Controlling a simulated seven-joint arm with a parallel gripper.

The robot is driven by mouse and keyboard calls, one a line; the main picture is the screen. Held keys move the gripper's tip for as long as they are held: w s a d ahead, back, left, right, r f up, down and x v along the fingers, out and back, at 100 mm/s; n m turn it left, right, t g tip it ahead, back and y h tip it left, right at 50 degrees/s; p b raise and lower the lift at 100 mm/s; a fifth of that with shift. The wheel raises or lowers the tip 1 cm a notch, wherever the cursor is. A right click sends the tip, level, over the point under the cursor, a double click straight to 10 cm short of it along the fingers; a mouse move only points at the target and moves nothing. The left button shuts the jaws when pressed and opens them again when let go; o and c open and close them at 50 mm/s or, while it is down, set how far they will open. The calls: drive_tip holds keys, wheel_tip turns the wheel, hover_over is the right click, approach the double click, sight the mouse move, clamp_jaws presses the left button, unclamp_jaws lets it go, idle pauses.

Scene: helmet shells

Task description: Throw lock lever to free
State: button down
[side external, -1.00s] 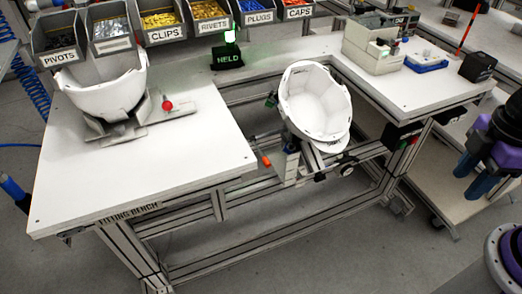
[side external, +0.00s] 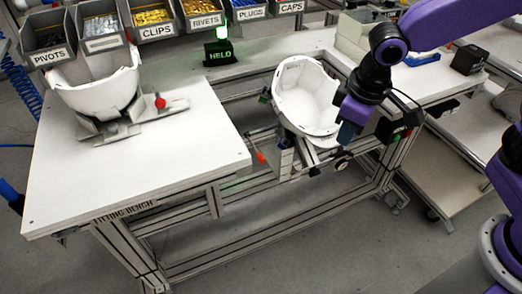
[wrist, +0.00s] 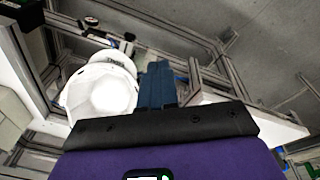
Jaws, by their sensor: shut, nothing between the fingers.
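A white helmet shell (side external: 303,97) sits tilted, open side up, in a metal cradle in the gap of the bench; it also shows in the wrist view (wrist: 98,95). An orange-red handle (side external: 261,157) sticks out at the cradle's lower left, and a dark round knob (side external: 342,165) sits at its lower right. I cannot tell for sure which is the lock lever. My gripper (side external: 346,134) is shut and empty, beside the shell's right rim and above the knob. Its blue fingers (wrist: 157,84) show together in the wrist view, right of the shell.
A sign reading HELD (side external: 220,53) has a green lamp lit on top. Labelled bins (side external: 153,24) line the back. The white bench top (side external: 150,165) in front is clear.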

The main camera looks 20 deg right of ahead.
drive_tip(key=w+a+f+m, duration=0.3)
drive_tip(key=w+a, duration=0.3)
drive_tip(key=w, duration=0.3)
drive_tip(key=m+t, duration=0.1)
drive_tip(key=m, duration=0.3)
hover_over(261, 157)
drive_tip(key=s+a, duration=0.2)
drive_tip(key=s, duration=0.1)
drive_tip(key=shift+h, duration=0.4)
drive_tip(key=shift+s+d+f, duration=0.1)
drive_tip(key=shift+f, duration=1.15)
drive_tip(key=shift+s+f, duration=0.1)
drive_tip(key=shift+f, duration=1.1)
drive_tip(key=shift+f, duration=0.1)
drive_tip(key=x, duration=1.2)
drive_tip(key=shift+d+f, duration=0.15)
drive_tip(key=shift+d, duration=0.1)
drive_tip(key=shift+d+f+t, duration=0.1)
drive_tip(key=shift+f+t, duration=0.2)
drive_tip(key=shift+f, duration=0.35)
drive_tip(key=shift+s+f, duration=0.1)
drive_tip(key=shift+f, duration=0.05)
